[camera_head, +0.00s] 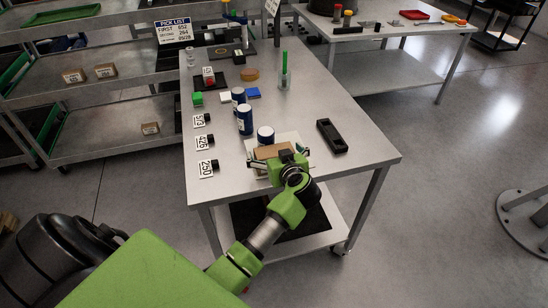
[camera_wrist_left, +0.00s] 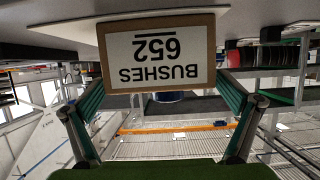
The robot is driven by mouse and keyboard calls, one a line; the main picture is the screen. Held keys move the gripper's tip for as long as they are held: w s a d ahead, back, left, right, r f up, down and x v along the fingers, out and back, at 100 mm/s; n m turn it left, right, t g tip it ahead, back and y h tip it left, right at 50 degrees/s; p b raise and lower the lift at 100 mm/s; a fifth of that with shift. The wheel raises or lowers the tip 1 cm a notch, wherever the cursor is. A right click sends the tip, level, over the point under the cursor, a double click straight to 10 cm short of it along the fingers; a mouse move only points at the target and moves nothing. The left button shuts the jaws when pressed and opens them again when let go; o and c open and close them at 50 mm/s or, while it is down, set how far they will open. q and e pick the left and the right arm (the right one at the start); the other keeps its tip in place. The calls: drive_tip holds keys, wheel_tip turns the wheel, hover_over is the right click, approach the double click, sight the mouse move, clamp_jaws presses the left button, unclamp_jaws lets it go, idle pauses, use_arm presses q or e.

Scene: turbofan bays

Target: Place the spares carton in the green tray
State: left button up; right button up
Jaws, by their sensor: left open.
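A brown spares carton (camera_head: 268,151) stands on a white pad (camera_head: 291,138) near the front of the grey table. In the left wrist view the carton (camera_wrist_left: 157,50) shows a white label reading "BUSHES 652", upside down. My left gripper (camera_head: 279,161) is at the carton's near side. Its green fingers are spread to either side of the carton in the left wrist view (camera_wrist_left: 163,97); I cannot tell whether they touch it. A green tray (camera_head: 62,15) lies on the top shelf of the rack at the left. My right gripper is not in view.
Blue-and-white cans (camera_head: 245,120) stand behind the carton, and a black tray (camera_head: 331,136) lies to its right. Number cards (camera_head: 207,168) line the left edge. Small cartons (camera_head: 74,76) sit on the rack. The table's front right corner is bare.

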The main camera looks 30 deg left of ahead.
use_arm(q)
drive_tip(key=shift+w+a+f, duration=0.15)
drive_tip(key=shift+w+a, duration=0.05)
drive_tip(key=shift+s+d, duration=0.1)
drive_tip(key=c, duration=1.4)
drive_tip(key=shift+c, duration=0.6)
drive_tip(key=shift+r, duration=0.25)
